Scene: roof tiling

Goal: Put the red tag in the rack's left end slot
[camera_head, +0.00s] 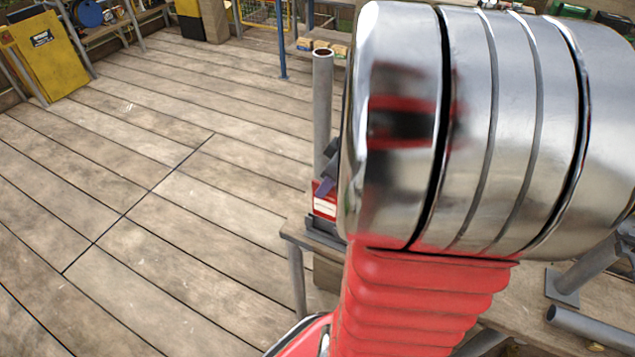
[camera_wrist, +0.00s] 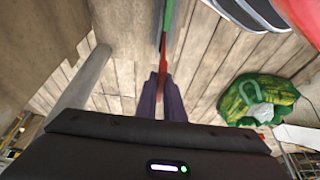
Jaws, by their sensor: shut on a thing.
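My gripper (camera_wrist: 162,88) shows in the wrist view with its two dark purple fingers close together. It is shut on the red tag (camera_wrist: 163,62), which shows edge-on as a thin red strip beyond the fingertips. A green strip (camera_wrist: 168,22) lies in line past the tag; I cannot tell whether they touch. In the head view my arm hides most of the work area. A red piece with a white panel (camera_head: 324,205) shows by the table's left corner, just below a dark finger; I cannot tell if it is the tag. I cannot make out the rack or its left end slot.
A wooden table (camera_head: 296,232) stands under my arm, with an upright grey pipe (camera_head: 322,110) at its left. Grey pipes (camera_head: 590,328) lie at the right. The plank floor (camera_head: 130,190) is clear at left. A green bag (camera_wrist: 256,98) shows in the wrist view.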

